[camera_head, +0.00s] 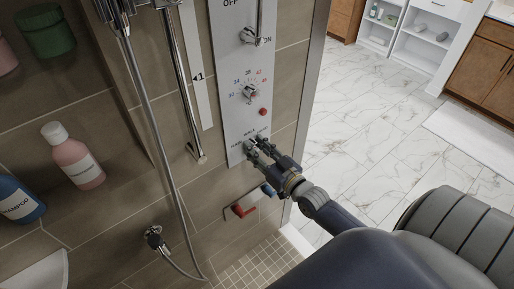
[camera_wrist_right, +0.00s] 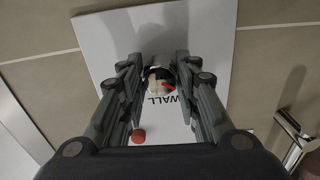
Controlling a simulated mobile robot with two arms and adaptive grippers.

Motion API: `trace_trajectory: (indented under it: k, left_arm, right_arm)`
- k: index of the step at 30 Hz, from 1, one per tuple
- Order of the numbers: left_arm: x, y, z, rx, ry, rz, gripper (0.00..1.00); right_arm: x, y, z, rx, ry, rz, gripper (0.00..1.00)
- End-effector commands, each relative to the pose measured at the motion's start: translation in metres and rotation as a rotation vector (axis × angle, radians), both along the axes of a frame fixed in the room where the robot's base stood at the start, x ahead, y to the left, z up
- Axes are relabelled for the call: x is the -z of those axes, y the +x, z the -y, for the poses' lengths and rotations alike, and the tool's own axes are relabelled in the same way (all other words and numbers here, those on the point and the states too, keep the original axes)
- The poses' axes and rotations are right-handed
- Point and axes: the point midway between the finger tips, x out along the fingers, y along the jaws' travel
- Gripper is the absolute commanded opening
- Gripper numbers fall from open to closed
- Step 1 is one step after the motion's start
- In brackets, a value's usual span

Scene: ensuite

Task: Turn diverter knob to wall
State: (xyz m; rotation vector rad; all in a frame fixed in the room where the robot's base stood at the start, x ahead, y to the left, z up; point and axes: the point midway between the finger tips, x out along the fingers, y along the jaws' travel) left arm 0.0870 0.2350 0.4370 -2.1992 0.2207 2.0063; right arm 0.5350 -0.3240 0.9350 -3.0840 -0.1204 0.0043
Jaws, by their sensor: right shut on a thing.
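The diverter knob (camera_wrist_right: 158,78) is a small round knob low on the white shower control panel (camera_head: 232,60). In the right wrist view it has a red mark slanting toward the lower right, and the word WALL is printed just below it. My right gripper (camera_head: 256,148) reaches the lower end of the panel, with its fingers on both sides of the knob, shut on it. The fingers hide most of the knob in the head view. The left gripper is not in view.
Above are a temperature knob (camera_head: 249,92), a red button (camera_head: 263,111) and an upper lever (camera_head: 252,38). A shower hose (camera_head: 150,110) hangs left. A pink bottle (camera_head: 73,157) stands in the niche. Open marble floor lies right.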

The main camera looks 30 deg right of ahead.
Motion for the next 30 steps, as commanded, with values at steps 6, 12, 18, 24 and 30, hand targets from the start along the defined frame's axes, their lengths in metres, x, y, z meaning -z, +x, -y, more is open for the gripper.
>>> trace_trajectory:
  k: [6,12,18,24,30]
  left_arm:
    - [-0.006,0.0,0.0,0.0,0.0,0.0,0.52]
    - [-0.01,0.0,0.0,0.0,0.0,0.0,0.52]
    - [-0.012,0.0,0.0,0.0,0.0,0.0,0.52]
    - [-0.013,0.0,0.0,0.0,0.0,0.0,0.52]
    - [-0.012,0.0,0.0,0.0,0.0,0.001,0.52]
  right_arm:
    - [-0.001,0.0,0.0,-0.001,0.137,-0.011,0.06]
    - [-0.001,0.0,0.0,-0.001,0.319,-0.025,0.06]
    - [-0.001,0.0,0.0,-0.001,0.508,-0.039,0.06]
    - [0.0,0.0,0.0,-0.001,0.685,-0.054,0.06]
    - [0.0,0.0,0.0,0.0,0.829,-0.064,0.06]
